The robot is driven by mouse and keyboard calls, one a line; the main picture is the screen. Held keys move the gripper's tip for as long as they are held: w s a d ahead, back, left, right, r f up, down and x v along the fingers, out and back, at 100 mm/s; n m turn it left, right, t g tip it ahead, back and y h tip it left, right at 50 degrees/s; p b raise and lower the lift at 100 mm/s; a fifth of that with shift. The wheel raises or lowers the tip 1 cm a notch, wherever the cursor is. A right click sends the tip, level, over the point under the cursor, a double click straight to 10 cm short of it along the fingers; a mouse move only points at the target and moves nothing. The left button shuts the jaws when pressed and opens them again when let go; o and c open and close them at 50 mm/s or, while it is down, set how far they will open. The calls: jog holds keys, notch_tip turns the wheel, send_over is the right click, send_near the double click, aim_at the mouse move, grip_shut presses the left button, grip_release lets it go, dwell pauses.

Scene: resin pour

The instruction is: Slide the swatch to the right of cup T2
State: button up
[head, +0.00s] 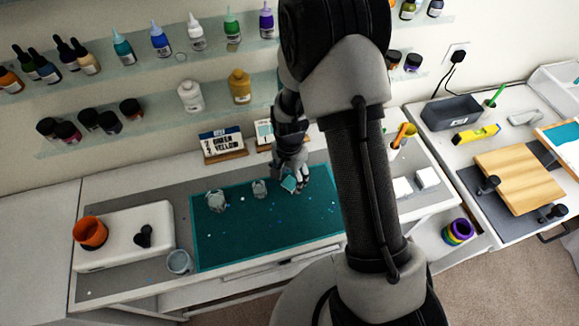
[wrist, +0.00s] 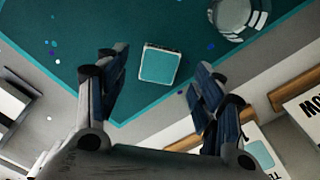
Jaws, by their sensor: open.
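The swatch (wrist: 159,67) is a small teal square with a pale edge, lying on the teal mat (wrist: 60,25) near its edge. It also shows in the head view (head: 289,184), partly behind my gripper. My gripper (head: 293,178) is open over it. In the wrist view its fingertips (wrist: 161,60) lie either side of the swatch, with gaps on both sides; their height above the mat is unclear. A clear cup (head: 260,189) stands left of the swatch, and a larger clear cup (head: 215,201) farther left. I cannot read which is T2.
A "GREEN YELLOW" card (head: 222,144) and a second card (head: 265,134) stand behind the mat. A grey cup (head: 179,262) and a white slab with an orange cup (head: 90,232) are at left. The front of the mat is mostly clear, with small specks.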

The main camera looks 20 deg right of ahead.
aim_at(290, 184)
jog(key=shift+f, duration=1.6)
jog(key=shift+c, duration=0.3)
jog(key=c, duration=1.1)
